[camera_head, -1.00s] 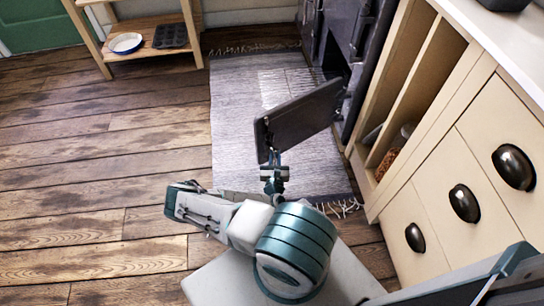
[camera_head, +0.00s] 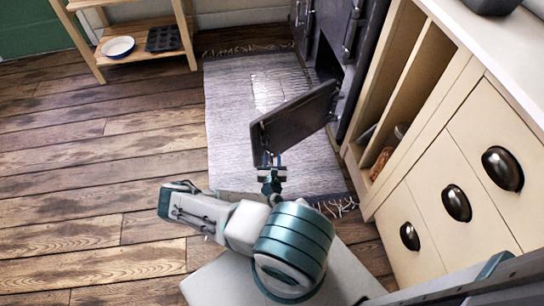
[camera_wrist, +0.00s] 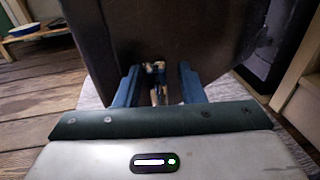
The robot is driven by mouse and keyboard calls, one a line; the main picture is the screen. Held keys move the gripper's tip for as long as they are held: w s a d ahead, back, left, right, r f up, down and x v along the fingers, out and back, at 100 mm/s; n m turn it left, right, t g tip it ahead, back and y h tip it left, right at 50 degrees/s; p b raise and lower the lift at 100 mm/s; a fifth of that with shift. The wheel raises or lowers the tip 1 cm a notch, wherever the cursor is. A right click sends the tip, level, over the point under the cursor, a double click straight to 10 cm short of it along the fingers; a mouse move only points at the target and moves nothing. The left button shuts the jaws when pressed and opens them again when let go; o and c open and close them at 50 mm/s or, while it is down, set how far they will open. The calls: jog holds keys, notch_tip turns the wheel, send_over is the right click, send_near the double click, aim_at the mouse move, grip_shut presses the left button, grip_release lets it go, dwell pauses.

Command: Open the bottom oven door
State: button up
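The bottom oven door (camera_head: 297,118) is a dark panel. It stands swung well out from the dark oven (camera_head: 345,40) over the rug, hinged on the side near the cream cabinet. The oven cavity shows only partly behind it. My gripper (camera_head: 271,172) is at the door's free edge, low in the picture. In the wrist view the door (camera_wrist: 160,30) fills the top. My gripper (camera_wrist: 157,75) has its two blue fingers apart, with a small metal latch or handle (camera_wrist: 155,68) between them. Visible gaps separate it from the fingers.
A grey woven rug (camera_head: 235,120) lies under the door. Cream drawers with dark cup handles (camera_head: 456,203) and open cabinet slots stand close on the right. A wooden shelf (camera_head: 130,55) holds a plate and a muffin tin at the back. Bare wooden floor is free at left.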

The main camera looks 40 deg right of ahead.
jog(key=s+d+r+p, duration=0.2)
jog(key=s+d+r, duration=0.4)
jog(key=s+r, duration=0.3)
jog(key=shift+s+r+t, duration=0.25)
jog(key=shift+t, duration=0.05)
jog(key=shift+f, duration=0.15)
